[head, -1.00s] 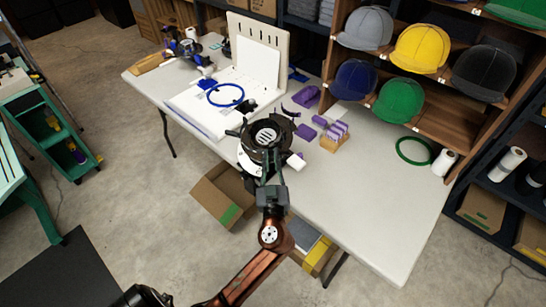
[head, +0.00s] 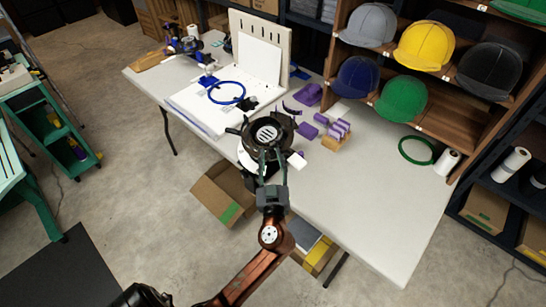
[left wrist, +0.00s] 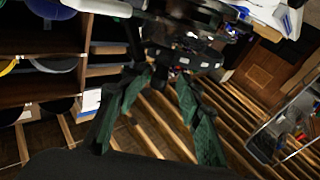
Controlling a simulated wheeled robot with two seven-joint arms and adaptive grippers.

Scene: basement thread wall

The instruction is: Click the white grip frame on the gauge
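The gauge (head: 269,131) is a dark round drum with a slotted light face, standing at the table's near edge in the head view. A white curved part (head: 246,156), which looks like the white grip frame, shows at its lower left, partly hidden by the drum. I cannot tell whether it is fully seated. My left gripper (head: 272,156) is at the near side of the gauge, fingers apart and reaching up to it. In the left wrist view the green fingers (left wrist: 163,85) are spread, with nothing clearly between them and dark gauge parts beyond. My right gripper is out of view.
On the table (head: 350,205) are a blue ring (head: 226,93), purple blocks (head: 337,130) on a wooden base, a green ring (head: 416,150) and a small white block (head: 297,160) close right of the gauge. A cap shelf (head: 440,118) stands behind. The table's front right is clear.

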